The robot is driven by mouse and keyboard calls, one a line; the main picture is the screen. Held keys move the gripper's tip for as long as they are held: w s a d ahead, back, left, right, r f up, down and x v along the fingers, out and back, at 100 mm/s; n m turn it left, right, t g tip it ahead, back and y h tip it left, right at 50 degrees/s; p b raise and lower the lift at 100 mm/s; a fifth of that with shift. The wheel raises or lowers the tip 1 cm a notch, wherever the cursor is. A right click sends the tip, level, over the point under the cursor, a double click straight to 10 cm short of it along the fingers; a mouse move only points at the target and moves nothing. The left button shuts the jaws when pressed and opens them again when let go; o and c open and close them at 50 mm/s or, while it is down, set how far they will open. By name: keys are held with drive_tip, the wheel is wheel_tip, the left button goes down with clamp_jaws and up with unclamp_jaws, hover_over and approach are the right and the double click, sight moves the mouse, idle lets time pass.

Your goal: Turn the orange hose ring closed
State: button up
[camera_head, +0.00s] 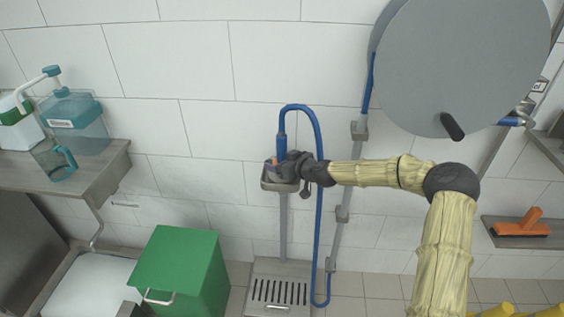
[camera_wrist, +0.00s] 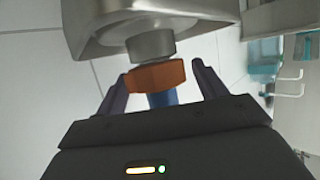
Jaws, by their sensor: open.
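The orange hose ring (camera_wrist: 156,76) shows clearly in the wrist view, between a grey metal fitting above it and the blue hose (camera_wrist: 162,99) below it. My gripper (camera_wrist: 157,80) is open, with one dark finger on each side of the ring. A gap shows on the right, and the left finger is close to the ring's edge; I cannot tell whether it touches. In the head view my gripper (camera_head: 282,165) is at the small metal holder (camera_head: 279,184) on the wall post, and it hides most of the ring there.
The blue hose loops above the holder and hangs down beside the post. A large grey reel (camera_head: 462,62) is at upper right. A green bin (camera_head: 181,268) stands below left. A shelf with a teal jug (camera_head: 55,160) is at far left. A floor drain (camera_head: 278,290) lies below.

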drive_tip(key=c, duration=1)
drive_tip(key=shift+m+h, duration=0.3)
drive_tip(key=m+t+h, duration=0.1)
drive_tip(key=m+t+h+p, duration=0.1)
drive_tip(key=m+h, duration=0.1)
drive_tip(key=m+t+h+p, duration=0.1)
drive_tip(key=shift+a+r+h, duration=0.2)
drive_tip(key=shift+r+h, duration=0.05)
drive_tip(key=shift+h, duration=0.05)
drive_tip(key=shift+m+t+h+p, duration=0.3)
drive_tip(key=shift+m+h+p, duration=0.2)
drive_tip(key=shift+m+h, duration=0.5)
drive_tip(key=shift+d+f+m+h, duration=0.2)
drive_tip(key=shift+m+h, duration=0.2)
drive_tip(key=shift+m, duration=0.1)
drive_tip(key=o, duration=1)
